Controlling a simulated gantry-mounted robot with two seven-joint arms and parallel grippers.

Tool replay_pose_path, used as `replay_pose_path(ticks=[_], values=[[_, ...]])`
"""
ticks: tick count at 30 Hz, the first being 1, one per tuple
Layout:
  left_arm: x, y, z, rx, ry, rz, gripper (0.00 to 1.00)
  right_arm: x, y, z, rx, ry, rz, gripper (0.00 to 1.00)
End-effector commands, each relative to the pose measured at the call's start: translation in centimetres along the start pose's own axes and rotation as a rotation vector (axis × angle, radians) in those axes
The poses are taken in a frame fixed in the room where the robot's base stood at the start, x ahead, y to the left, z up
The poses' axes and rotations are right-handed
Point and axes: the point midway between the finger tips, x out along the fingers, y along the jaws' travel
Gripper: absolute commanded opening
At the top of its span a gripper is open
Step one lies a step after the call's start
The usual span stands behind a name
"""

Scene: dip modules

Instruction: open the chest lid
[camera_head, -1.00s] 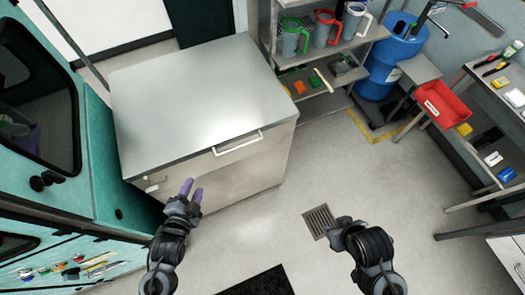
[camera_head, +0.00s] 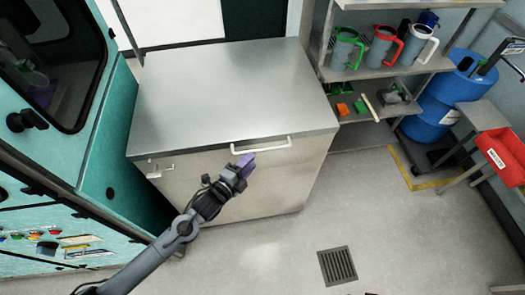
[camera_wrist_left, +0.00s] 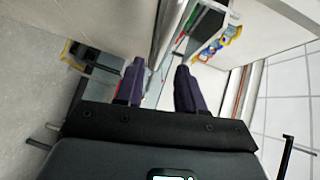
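The chest is a grey metal box with a flat lid (camera_head: 225,95) on top and a pale front wall (camera_head: 285,180). A white bar handle (camera_head: 262,146) sits at the lid's front edge, right of its middle. The lid looks closed. My left gripper (camera_head: 245,162) is at the chest's front, just below the left part of the handle. In the left wrist view its two purple fingers (camera_wrist_left: 160,84) are apart, with nothing clearly held between them. Whether a finger touches the handle cannot be told. My right gripper is not in view.
A teal machine (camera_head: 95,130) stands close on the left of the chest. A shelf with jugs (camera_head: 382,46) stands at the back right, near a blue drum (camera_head: 435,108) and a red bin (camera_head: 505,155). The floor in front is clear, with a drain grate (camera_head: 337,265).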

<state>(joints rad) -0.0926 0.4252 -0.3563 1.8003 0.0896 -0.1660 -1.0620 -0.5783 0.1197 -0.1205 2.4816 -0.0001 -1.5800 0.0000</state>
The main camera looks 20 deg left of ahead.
Motion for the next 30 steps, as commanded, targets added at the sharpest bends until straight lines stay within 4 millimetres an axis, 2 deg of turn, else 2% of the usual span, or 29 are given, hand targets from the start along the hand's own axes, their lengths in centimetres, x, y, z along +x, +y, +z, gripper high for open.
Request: replay_pose_path(ticks=[6,13,18,28,30], values=[[3.8,0.0,0.0,0.0,-0.001,-0.001,0.39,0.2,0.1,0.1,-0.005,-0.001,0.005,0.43],[6.6,0.0,0.0,-0.001,-0.001,-0.001,0.39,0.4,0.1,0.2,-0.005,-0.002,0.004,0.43],[7.5,0.0,0.0,-0.001,0.0,0.0,0.39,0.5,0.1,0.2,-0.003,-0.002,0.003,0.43],[7.7,0.1,0.0,0.0,0.0,0.001,0.39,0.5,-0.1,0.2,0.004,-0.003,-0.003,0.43],[7.7,0.0,0.0,0.0,0.0,0.001,0.28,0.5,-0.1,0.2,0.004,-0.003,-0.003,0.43]])
